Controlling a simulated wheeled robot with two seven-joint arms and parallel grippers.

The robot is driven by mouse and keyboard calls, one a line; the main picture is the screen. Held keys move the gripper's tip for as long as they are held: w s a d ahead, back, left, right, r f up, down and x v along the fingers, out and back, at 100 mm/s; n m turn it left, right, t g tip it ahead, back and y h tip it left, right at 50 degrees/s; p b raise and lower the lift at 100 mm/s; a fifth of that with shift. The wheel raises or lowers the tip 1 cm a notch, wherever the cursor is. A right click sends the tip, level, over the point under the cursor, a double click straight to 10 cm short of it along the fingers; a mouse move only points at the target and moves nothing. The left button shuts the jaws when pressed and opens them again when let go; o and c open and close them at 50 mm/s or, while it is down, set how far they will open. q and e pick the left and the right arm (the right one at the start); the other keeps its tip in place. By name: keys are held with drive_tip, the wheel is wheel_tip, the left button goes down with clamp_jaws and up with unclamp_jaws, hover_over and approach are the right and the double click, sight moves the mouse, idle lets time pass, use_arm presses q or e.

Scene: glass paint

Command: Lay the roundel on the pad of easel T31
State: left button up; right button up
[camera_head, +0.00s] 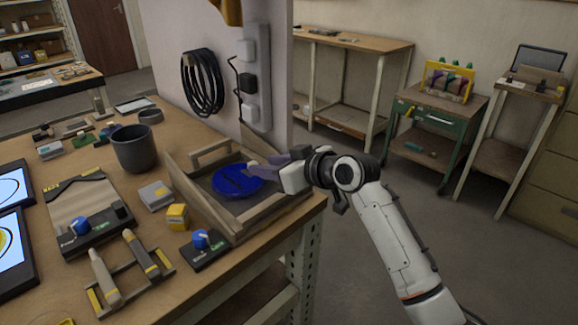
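A dark blue disc, which looks like the roundel (233,181), lies flat inside a wooden-framed tray (284,196) near the table's right edge. My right gripper (256,170) reaches in from the right, with its fingers at the right edge of the disc. Whether the fingers are closed on it is too small to tell. A tan sloped board with yellow lettering (82,207) lies to the left, with a blue-knobbed box on its lower part. The lettering is too small to read, so I cannot tell which stand is T31. My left gripper is not in view.
Screens (14,252) lie far left. A wall rises behind the tray.

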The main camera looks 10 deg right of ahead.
drive_tip(key=v, duration=0.9)
drive_tip(key=shift+s+d, duration=0.2)
idle(0.8)
